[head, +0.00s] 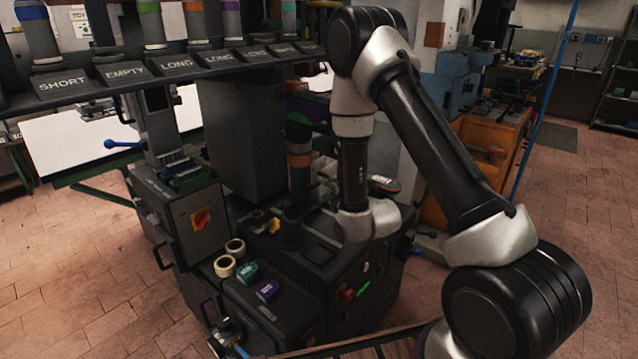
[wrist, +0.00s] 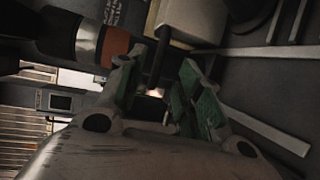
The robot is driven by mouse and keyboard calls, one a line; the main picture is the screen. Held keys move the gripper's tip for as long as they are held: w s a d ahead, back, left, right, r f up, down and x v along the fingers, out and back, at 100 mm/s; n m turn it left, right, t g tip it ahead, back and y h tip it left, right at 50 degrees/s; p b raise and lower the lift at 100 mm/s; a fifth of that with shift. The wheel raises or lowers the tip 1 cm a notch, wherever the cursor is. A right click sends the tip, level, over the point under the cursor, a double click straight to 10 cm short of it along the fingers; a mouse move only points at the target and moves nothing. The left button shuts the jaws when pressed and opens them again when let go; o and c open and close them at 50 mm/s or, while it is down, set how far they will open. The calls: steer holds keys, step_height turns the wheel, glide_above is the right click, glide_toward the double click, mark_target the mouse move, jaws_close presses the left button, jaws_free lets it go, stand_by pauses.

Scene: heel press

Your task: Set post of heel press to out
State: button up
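The heel press is the dark machine (head: 240,130) in the middle of the head view. An upright dark post (head: 293,205) with an orange band stands on its base. In the wrist view, a dark cylinder with pale and orange bands (wrist: 88,40) lies left of my gripper; I cannot tell whether it is the same post. My gripper (wrist: 160,88) shows two green-padded fingers spread apart. A dark bar (wrist: 158,58) shows between or beyond them; contact is unclear. In the head view, my arm hides the gripper.
A rack (head: 170,68) labelled SHORT, EMPTY and LONG holds several banded posts above the press. Tape rolls (head: 225,265), a teal item (head: 246,272) and a purple item (head: 267,290) lie on the front ledge. An orange cabinet (head: 485,150) stands behind right. The right floor is clear.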

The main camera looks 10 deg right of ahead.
steer(key=x, duration=0.7)
steer(key=shift+w+a+f, duration=0.1)
steer(key=shift+w, duration=0.25)
jaws_close()
